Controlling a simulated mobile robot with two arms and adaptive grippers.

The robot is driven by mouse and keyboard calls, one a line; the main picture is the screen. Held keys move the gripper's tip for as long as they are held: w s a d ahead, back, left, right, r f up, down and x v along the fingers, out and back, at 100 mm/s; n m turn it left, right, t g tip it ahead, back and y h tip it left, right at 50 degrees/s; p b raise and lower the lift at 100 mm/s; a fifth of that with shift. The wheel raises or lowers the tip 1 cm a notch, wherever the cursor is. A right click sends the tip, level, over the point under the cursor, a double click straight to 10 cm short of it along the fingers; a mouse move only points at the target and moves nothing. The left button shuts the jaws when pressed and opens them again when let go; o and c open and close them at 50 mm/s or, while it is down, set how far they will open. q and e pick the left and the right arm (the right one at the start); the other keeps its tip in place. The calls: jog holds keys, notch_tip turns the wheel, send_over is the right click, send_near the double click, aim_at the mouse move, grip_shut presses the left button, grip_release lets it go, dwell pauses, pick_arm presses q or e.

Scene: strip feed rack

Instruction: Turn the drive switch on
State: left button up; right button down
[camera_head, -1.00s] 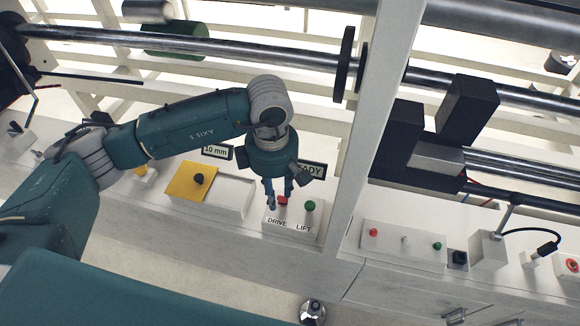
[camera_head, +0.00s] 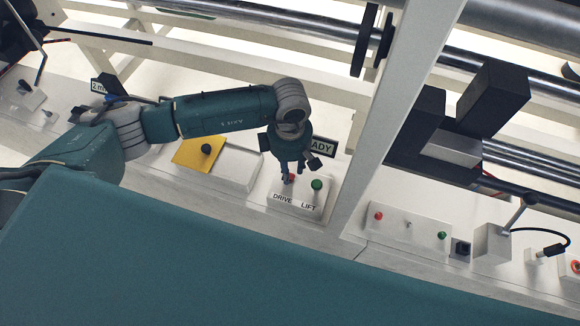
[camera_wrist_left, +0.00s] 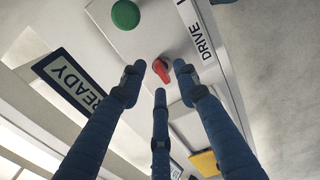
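The drive switch is a red knob (camera_wrist_left: 162,70) on a white panel (camera_head: 313,201), above the printed word DRIVE. In the head view the red knob (camera_head: 291,177) is partly hidden by my left gripper (camera_head: 287,177), which points down at it. In the left wrist view the blue fingers of the left gripper (camera_wrist_left: 165,78) are spread apart, with the red knob just beyond their tips. I cannot tell whether any fingertip touches it. My right gripper is not in view.
A green knob (camera_head: 317,185) labelled LIFT sits right of the red one, and shows in the left wrist view (camera_wrist_left: 125,14). A READY sign (camera_head: 322,147) stands behind. A white post (camera_head: 390,110) rises right.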

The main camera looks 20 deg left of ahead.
pick_arm(q)
jog(key=shift+f, duration=0.4)
jog(key=shift+c, duration=0.8)
grip_shut()
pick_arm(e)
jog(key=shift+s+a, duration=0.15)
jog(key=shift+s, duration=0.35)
